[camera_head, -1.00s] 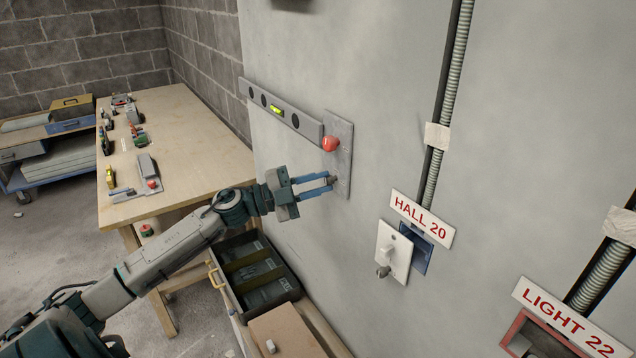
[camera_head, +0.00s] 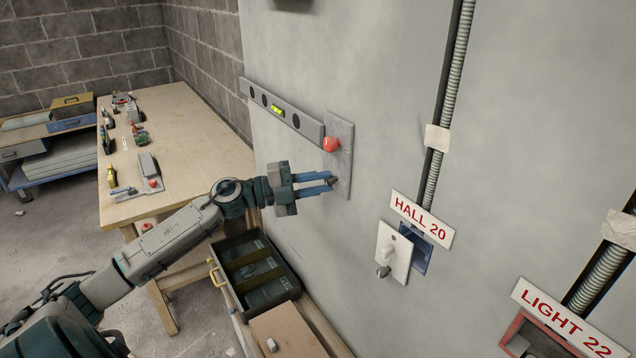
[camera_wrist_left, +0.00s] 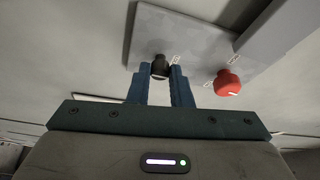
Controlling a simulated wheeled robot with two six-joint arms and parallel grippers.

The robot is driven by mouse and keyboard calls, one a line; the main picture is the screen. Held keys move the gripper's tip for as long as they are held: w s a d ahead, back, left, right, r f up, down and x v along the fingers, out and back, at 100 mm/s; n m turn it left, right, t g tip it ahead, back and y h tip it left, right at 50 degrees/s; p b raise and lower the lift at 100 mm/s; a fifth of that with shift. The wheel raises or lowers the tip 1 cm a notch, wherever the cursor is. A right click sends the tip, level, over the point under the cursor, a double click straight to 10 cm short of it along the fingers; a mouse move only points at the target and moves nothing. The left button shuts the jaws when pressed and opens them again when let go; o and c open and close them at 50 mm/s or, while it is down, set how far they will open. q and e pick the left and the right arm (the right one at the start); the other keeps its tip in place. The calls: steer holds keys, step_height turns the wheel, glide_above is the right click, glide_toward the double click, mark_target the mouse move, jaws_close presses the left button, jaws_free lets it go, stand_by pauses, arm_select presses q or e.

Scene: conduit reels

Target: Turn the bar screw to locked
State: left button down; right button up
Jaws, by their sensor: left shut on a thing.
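The bar screw is a small dark knob (camera_wrist_left: 160,67) on a grey plate on the wall. My left gripper (camera_head: 333,182) reaches the lower part of the plate (camera_head: 341,130). In the left wrist view the blue fingers of my left gripper (camera_wrist_left: 160,76) are shut on the dark knob, one on each side. A red knob (camera_head: 331,144) sits above it on the same plate; it also shows in the left wrist view (camera_wrist_left: 227,83), to the right of the fingers. Small labels by the knobs are too small to read. My right gripper is not in view.
A grey level bar (camera_head: 283,110) runs left from the plate along the wall. A HALL 20 sign (camera_head: 421,219) and a switch plate (camera_head: 393,252) are to the right. An open drawer (camera_head: 254,272) and a workbench (camera_head: 190,130) stand left and below.

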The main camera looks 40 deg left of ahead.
arm_select(q)
steer(key=c, duration=1.3)
jaws_free()
steer(key=shift+s+a+f+b, duration=0.2)
steer(key=shift+s+a+b, duration=0.1)
steer(key=shift+b, duration=0.1)
steer(key=shift+b+v, duration=0.9)
steer(key=p+v, duration=0.8)
steer(key=p, duration=0.6)
steer(key=shift+s+r, duration=0.1)
steer(key=shift+r, duration=0.05)
